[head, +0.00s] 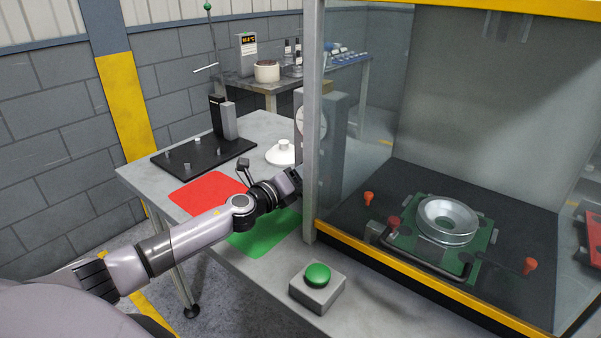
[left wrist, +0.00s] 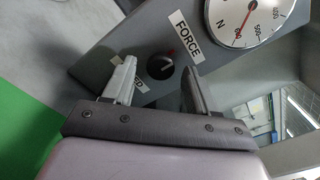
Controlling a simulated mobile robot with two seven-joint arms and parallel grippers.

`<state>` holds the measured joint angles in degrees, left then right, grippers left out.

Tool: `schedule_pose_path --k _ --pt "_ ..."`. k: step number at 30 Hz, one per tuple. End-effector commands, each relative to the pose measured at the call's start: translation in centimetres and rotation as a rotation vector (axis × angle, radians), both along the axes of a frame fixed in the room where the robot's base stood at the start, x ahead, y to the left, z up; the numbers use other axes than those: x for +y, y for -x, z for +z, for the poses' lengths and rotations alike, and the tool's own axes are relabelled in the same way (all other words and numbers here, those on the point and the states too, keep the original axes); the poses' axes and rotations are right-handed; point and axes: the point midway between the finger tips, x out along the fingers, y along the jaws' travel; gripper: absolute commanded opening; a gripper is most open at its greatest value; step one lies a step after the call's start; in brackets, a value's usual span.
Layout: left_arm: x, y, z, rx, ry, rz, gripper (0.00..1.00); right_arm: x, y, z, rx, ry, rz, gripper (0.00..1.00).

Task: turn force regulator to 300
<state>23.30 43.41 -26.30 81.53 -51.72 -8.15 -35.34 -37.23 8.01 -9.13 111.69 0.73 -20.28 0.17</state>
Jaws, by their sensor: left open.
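The force regulator is a small dark round knob (left wrist: 160,67) with a red mark, on a grey panel beside a "FORCE" label (left wrist: 187,38). A white dial gauge (left wrist: 245,18) with a red needle and an "N" mark is above it, cut by the frame edge; I cannot read its value surely. In the head view the grey gauge box (head: 334,135) stands partly behind a post. My left gripper (left wrist: 158,66) is open, its fingers on either side of the knob in the picture; contact cannot be told. In the head view the left gripper (head: 292,182) is at the box, fingertips hidden. My right gripper is out of view.
A metal post (head: 312,130) of the glazed press enclosure stands right beside the gripper. A green button box (head: 317,287) is in front. Red (head: 205,192) and green (head: 265,236) mats and a white knobbed part (head: 282,154) lie on the table.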

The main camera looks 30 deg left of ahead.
Motion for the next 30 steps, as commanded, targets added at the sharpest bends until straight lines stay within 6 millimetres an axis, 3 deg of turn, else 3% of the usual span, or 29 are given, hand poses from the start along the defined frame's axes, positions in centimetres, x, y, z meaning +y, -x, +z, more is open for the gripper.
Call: schedule_pose_path --k 18,30 --pt "0.5 6.3 -0.2 0.002 0.000 -0.001 0.57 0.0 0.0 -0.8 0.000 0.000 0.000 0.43" --pt "0.6 7.0 0.0 0.001 0.000 0.000 0.57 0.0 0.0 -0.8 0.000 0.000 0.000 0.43"
